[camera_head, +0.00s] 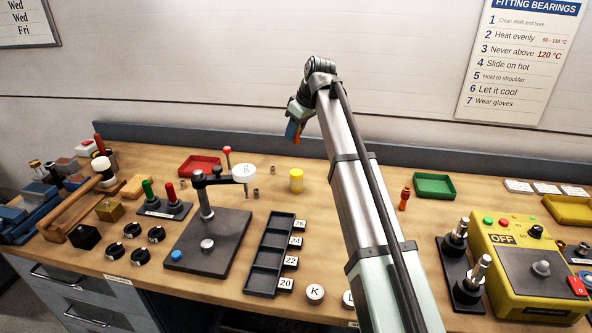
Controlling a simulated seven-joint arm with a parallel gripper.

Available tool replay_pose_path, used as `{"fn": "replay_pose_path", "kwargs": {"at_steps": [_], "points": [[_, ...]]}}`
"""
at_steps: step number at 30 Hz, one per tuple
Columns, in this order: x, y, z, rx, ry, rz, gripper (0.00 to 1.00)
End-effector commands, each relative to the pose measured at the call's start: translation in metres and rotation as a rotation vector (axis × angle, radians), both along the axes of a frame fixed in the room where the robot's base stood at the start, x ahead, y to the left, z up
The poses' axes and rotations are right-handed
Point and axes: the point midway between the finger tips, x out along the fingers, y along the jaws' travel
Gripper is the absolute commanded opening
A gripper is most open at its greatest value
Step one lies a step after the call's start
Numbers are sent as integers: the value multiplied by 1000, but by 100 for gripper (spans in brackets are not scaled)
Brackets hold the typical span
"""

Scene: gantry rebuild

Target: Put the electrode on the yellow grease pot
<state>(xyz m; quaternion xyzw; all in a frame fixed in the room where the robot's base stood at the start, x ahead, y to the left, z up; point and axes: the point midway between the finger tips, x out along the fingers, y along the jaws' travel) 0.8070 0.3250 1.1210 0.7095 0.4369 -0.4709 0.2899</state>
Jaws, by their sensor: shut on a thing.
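The yellow grease pot (296,181) stands upright on the bench, right of the lever press. My gripper (293,131) is in the air above and behind it in the picture, clear of the pot. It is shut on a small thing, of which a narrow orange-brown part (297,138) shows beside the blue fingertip. This appears to be the electrode, but the jaws hide most of it and its shape is too small to tell. The top of the pot looks bare.
A lever press (207,240) with a red-knobbed post is left of the pot. A dark slotted tray (266,277) is in front. A red tray (199,165), a green tray (434,185) and an orange-red upright item (404,198) stand nearby. My arm hides the bench right of the pot.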

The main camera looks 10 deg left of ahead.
Motion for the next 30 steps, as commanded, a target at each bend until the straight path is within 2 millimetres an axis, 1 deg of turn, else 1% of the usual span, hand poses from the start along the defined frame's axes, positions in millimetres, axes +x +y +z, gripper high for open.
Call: {"fn": "replay_pose_path", "kwargs": {"at_steps": [5, 12, 19, 26, 30], "points": [[-1, 0, -17, 0, 3, 15, 0], [-1, 0, -54, 0, 2, 15, 0], [0, 0, -71, 0, 0, 14, 0], [0, 0, -97, 0, 2, 14, 0], [0, 0, -100, 1, 0, 13, 0]]}}
